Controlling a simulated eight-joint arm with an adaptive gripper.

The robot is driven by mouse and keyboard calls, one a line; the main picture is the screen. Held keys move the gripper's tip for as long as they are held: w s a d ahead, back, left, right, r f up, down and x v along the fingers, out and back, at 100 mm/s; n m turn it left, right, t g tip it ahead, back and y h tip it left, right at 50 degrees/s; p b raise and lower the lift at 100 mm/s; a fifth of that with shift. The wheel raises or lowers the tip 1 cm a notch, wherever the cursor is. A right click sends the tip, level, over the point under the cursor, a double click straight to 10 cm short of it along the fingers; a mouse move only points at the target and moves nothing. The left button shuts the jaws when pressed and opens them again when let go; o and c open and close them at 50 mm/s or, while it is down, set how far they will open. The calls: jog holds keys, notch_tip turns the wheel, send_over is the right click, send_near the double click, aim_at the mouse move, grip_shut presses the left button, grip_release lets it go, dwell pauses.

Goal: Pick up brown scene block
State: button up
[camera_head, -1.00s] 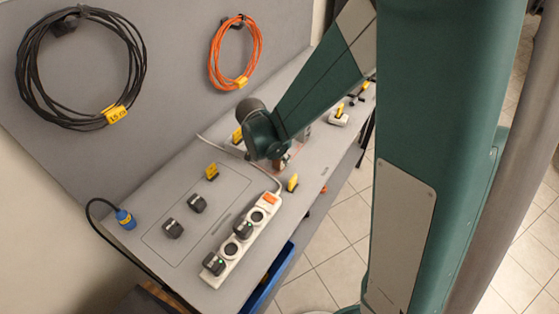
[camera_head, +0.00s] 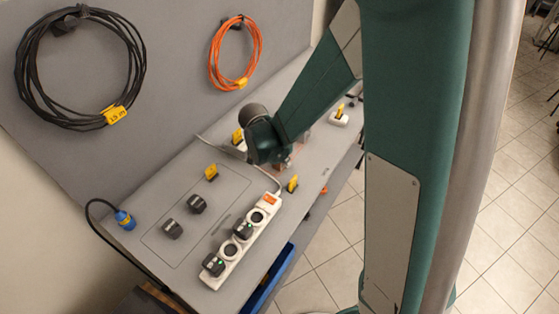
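My green arm reaches down over the grey bench top (camera_head: 318,178), with its wrist low above the middle of the bench. My gripper (camera_head: 284,163) is mostly hidden behind the wrist, and I cannot see whether its fingers are open or shut. A small reddish-brown patch shows just below the wrist at the gripper. It may be the brown block, but it is too small and too covered to be sure, or to tell whether it is held.
A white power strip (camera_head: 230,249) with black plugs lies near the bench's front edge. Yellow tags (camera_head: 292,183) stand around the wrist. Two black adapters (camera_head: 196,204) lie left. A black cable coil (camera_head: 82,68) and an orange coil (camera_head: 235,53) hang behind. A blue bin (camera_head: 268,279) sits below.

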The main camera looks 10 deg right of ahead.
jog(key=c, duration=0.6)
jog(key=shift+r, duration=0.15)
jog(key=shift+r+p, duration=0.75)
jog(key=shift+r, duration=4.1)
